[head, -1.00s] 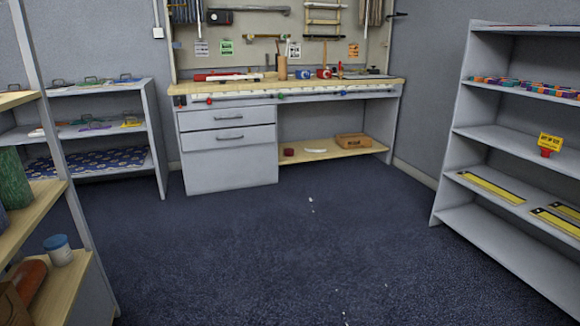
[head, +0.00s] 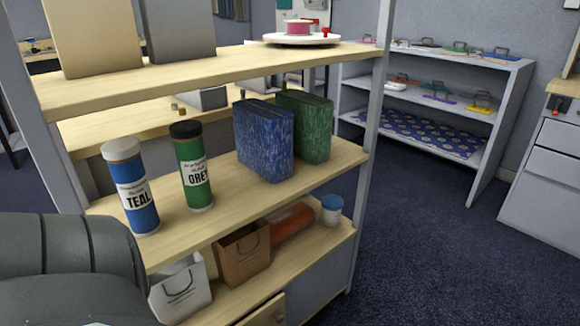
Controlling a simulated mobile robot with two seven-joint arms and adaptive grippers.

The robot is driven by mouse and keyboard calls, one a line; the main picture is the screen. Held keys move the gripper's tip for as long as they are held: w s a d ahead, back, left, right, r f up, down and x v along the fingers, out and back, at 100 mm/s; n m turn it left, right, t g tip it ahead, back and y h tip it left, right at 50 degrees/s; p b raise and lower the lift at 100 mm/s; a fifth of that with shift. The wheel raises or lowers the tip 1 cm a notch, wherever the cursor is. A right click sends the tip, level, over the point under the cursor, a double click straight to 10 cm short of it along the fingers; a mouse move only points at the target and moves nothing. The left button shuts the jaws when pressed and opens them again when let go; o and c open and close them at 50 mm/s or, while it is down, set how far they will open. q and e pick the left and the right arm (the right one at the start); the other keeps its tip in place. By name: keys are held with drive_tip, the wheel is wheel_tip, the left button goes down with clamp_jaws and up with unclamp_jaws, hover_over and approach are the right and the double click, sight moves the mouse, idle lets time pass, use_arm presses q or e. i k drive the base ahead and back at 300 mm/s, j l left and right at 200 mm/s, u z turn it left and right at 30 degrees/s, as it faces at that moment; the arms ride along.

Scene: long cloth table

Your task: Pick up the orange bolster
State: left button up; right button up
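The orange bolster (head: 293,222) lies on the lower wooden shelf of the rack in front of me. It sits behind and to the right of a brown paper bag (head: 241,256), which hides its left end. A white jar with a blue lid (head: 331,211) stands just to its right. Neither gripper shows in the head view. Only a dark grey part of my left arm shows at the bottom left, well apart from the bolster.
The middle shelf (head: 335,163) above the bolster holds a blue canister (head: 133,188), a green canister (head: 192,168), and blue (head: 263,140) and green (head: 305,126) box files. A white bag (head: 181,290) stands left of the brown one. Open carpet (head: 410,240) lies to the right.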

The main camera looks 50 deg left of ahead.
sight(288, 221)
drive_tip(key=i+u, duration=0.35)
drive_tip(key=i+l+u, duration=0.35)
drive_tip(key=i, duration=0.15)
drive_tip(key=i+l+u, duration=0.2)
drive_tip(key=i+u, duration=0.15)
drive_tip(key=i+l+u, duration=0.25)
drive_tip(key=u, duration=0.15)
drive_tip(key=i+l+u, duration=0.35)
drive_tip(key=l+u, duration=0.4)
drive_tip(key=i+l+u, duration=0.15)
drive_tip(key=l+u, duration=0.6)
drive_tip(key=l, duration=0.15)
drive_tip(key=i, duration=0.05)
